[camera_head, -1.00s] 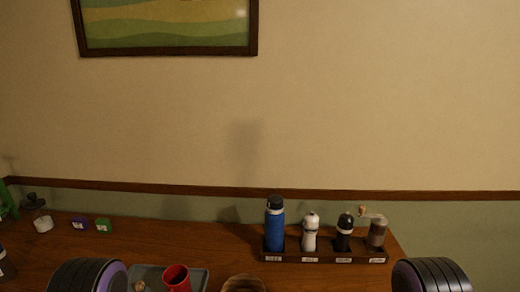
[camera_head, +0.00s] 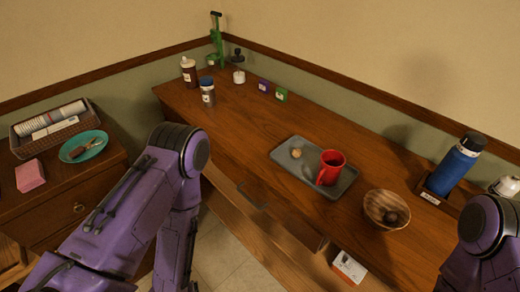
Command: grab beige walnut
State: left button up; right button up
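A small beige walnut (camera_head: 296,153) lies on the left part of a grey tray (camera_head: 318,184) on the wooden counter. A red mug (camera_head: 331,167) stands on the same tray, to the right of the walnut. My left arm comes in from the left in front of the counter, well away from the tray, and its gripper is out of frame. Only a rounded part of my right arm shows at the right edge; its gripper is also out of frame.
A wooden bowl (camera_head: 385,208) with a dark round item stands right of the tray. A blue bottle (camera_head: 457,165) stands in a rack (camera_head: 437,198) at the right. Bottles and small boxes stand at the back left. The counter left of the tray is clear.

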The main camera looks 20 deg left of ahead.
aim_at(297, 154)
jog(key=z, duration=2)
jog(key=k, duration=1)
jog(key=u, duration=1.15)
